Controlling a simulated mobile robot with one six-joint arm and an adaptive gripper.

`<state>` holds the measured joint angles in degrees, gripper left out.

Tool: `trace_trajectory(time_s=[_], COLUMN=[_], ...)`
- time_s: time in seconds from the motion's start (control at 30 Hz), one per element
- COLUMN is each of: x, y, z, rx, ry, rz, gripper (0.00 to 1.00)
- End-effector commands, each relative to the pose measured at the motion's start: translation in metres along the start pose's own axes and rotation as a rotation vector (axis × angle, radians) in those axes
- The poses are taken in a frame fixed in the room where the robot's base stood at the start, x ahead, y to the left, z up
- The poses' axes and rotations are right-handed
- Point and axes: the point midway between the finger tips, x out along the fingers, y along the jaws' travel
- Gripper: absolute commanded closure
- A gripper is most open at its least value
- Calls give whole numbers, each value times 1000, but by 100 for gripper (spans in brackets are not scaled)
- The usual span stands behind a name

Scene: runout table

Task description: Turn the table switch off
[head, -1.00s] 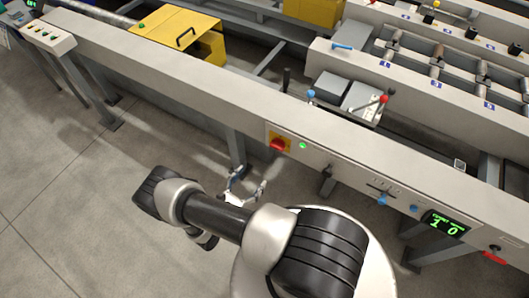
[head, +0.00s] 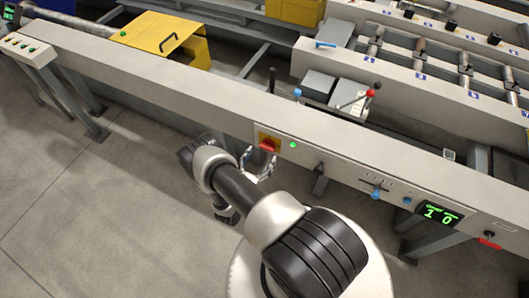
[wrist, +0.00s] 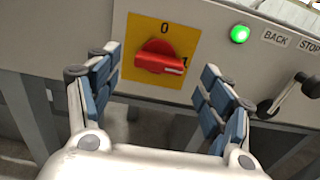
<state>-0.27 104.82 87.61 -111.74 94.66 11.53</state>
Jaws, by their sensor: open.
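The table switch is a red rotary knob (wrist: 158,60) on a yellow plate (wrist: 180,35) on the table's front face. In the wrist view its handle lies roughly level, its white-marked end pointing right to a partly hidden "1"; a "0" is printed above. The green lamp (wrist: 239,34) to its right is lit. The switch also shows in the head view (head: 268,146). My gripper (wrist: 160,95) is open and empty, with blue-padded fingers on either side of the knob in the picture, apparently short of it. In the head view my gripper (head: 258,166) is just below the switch, partly hidden by my arm.
A black lever (wrist: 290,95) sticks out right of the switch, below labels "BACK" and "STOP". Bare floor (head: 80,210) lies to the left.

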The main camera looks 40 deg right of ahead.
Motion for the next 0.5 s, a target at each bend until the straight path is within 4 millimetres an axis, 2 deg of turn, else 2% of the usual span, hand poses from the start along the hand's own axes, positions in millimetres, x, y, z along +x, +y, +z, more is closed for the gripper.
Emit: trace_trajectory(time_s=[0.03,0.2,0.5], x=[10,28,35], y=[-2,-1,0], z=[-1,0,0], rx=[1,1,0], ry=[-1,0,0], rz=[-6,-3,0], gripper=[27,27,27])
